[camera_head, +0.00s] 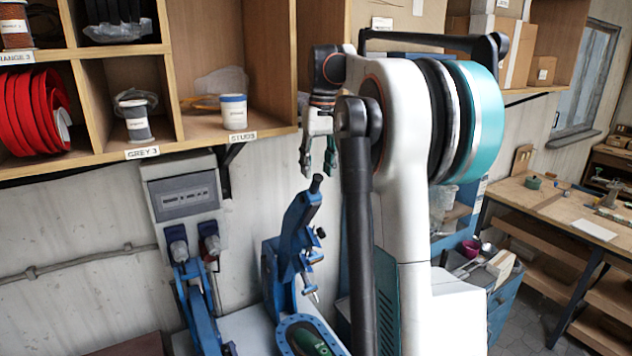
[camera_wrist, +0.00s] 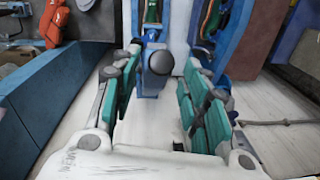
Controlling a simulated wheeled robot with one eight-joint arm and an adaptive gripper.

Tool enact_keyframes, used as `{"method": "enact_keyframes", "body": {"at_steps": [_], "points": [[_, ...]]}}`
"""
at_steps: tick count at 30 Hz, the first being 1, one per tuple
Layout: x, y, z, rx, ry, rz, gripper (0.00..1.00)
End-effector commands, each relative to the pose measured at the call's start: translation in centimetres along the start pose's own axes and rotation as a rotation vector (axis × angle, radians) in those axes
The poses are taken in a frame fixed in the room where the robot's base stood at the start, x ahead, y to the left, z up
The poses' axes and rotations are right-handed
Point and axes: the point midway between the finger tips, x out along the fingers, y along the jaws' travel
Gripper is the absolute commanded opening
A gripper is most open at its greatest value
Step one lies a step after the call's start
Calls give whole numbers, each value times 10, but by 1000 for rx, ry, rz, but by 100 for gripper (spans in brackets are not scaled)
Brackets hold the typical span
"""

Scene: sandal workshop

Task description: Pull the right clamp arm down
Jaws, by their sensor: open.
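The right clamp arm (camera_head: 299,222) is blue and raised steeply, with a dark round knob (camera_head: 316,183) at its top end. Below it is a blue clamp base (camera_head: 287,330) with a green item in it. My gripper (camera_head: 318,168) is open, pointing down just above the knob. In the wrist view, the knob (camera_wrist: 160,62) and arm show between the two teal finger pads of my gripper (camera_wrist: 163,68); I see no grip on it. A second blue clamp (camera_head: 195,300) stands to the left, and it also shows in the wrist view (camera_wrist: 207,25).
A wooden shelf (camera_head: 150,158) with spools and a white jar (camera_head: 233,112) hangs on the wall, close left of my gripper. A grey control box (camera_head: 184,186) is on the wall below. A workbench (camera_head: 560,200) stands at right.

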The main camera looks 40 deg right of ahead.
Motion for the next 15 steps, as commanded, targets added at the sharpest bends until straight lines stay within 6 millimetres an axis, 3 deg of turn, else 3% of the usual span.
{"method": "enact_keyframes", "body": {"at_steps": [6,15], "points": [[32,0,0,0,0,0,41],[48,0,0,0,0,0,41]]}}
